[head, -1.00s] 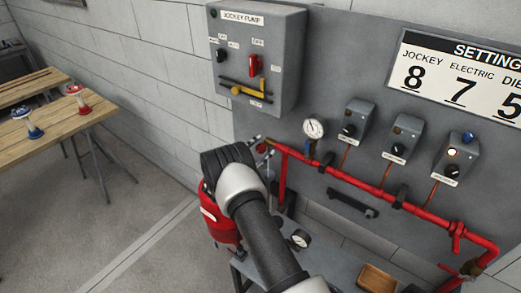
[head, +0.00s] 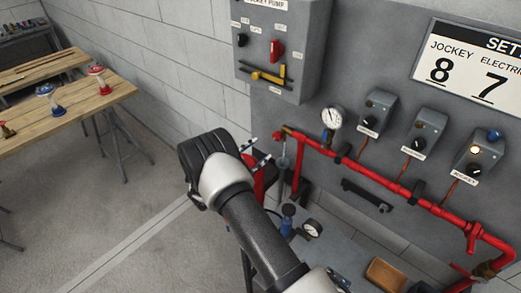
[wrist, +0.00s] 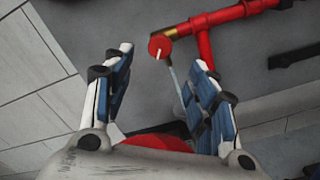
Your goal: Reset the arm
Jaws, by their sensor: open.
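My gripper (wrist: 163,85) is open in the wrist view, with its two blue-padded fingers apart and nothing held between them. In the head view my gripper (head: 262,150) shows only as fingertips beyond my dark wrist, left of the red pipe's end. A red pipe end with a round red cap (wrist: 160,46) is beyond the fingers in the wrist view, apart from them. A red object (wrist: 150,146) is partly hidden below the gripper.
The jockey pump box (head: 283,50) hangs on the grey panel above my gripper. A red pipe (head: 390,183), a gauge (head: 331,116) and several small control boxes (head: 425,130) are at the right. A wooden table (head: 60,105) stands at the left. The floor between is clear.

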